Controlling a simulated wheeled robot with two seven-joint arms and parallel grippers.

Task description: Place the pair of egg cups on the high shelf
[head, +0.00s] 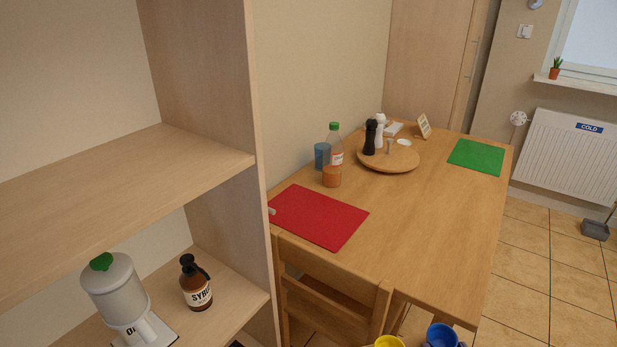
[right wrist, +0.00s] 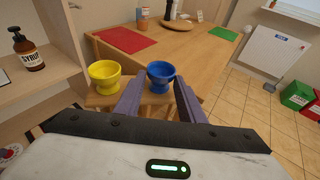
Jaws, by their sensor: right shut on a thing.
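The blue egg cup (head: 442,336) is at the bottom edge of the head view, with purple fingertips of my right gripper (right wrist: 158,92) on either side. In the right wrist view the gripper is shut on this blue egg cup (right wrist: 161,74), which is upright. The yellow egg cup (head: 389,342) is upright just left of it and outside the fingers, also seen in the right wrist view (right wrist: 105,74). My left gripper is not in view.
Below the high shelf, a lower shelf holds a white dispenser (head: 122,302) and a brown syrup bottle (head: 197,284). The shelf's upright side panel (head: 258,160) stands between it and the table (head: 430,215). A wooden chair (head: 330,298) is at the table's near side.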

